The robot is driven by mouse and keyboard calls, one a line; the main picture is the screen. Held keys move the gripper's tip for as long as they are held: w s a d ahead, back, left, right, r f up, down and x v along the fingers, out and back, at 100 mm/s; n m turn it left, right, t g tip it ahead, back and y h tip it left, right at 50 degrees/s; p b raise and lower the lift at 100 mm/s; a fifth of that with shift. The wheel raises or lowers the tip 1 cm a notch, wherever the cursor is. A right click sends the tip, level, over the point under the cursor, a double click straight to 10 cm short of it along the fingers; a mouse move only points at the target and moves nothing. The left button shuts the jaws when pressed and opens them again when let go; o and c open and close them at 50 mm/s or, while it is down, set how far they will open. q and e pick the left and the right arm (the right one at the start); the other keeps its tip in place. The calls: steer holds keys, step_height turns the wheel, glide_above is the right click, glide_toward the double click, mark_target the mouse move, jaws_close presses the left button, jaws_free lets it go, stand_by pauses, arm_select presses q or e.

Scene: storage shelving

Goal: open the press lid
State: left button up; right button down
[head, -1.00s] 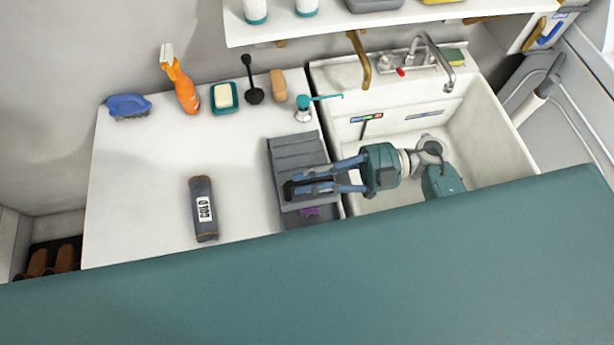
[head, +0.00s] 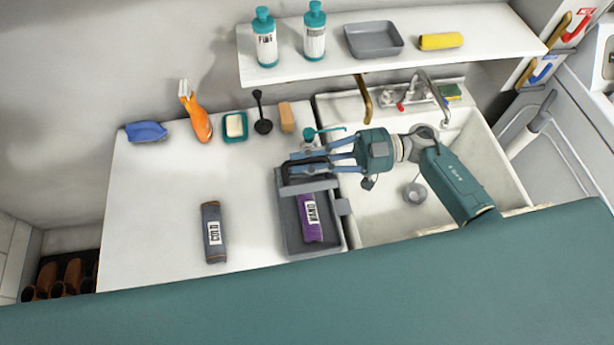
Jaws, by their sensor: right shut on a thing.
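The press (head: 293,240) is a dark grey tray-like box on the white counter, left of the sink. Its grey lid (head: 306,187) stands raised at the back end of the box, seen nearly edge-on. A purple roll labelled "HAND" (head: 311,217) lies inside the open box. My right gripper (head: 297,168) comes in from the right over the sink and is shut on the black handle (head: 303,165) of the lid. My left gripper is not in view.
A grey roll labelled "COLD" (head: 213,232) lies left of the press. A soap pump (head: 310,138), sponge (head: 287,117), plunger (head: 262,115), soap dish (head: 235,127), spray bottle (head: 197,115) and blue brush (head: 146,132) line the counter's back. The sink (head: 400,217) is right.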

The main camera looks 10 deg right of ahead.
steer(key=shift+w+r+m, duration=0.35)
steer(key=shift+w+m, duration=0.05)
steer(key=shift+w, duration=0.35)
steer(key=shift+w+r+m, duration=0.3)
steer(key=shift+w+m, duration=0.1)
steer(key=shift+w, duration=0.3)
steer(key=c, duration=1.9)
jaws_free()
steer(key=shift+o, duration=0.7)
steer(key=shift+w+f, duration=0.1)
steer(key=d, duration=1.2)
steer(key=shift+s, duration=0.2)
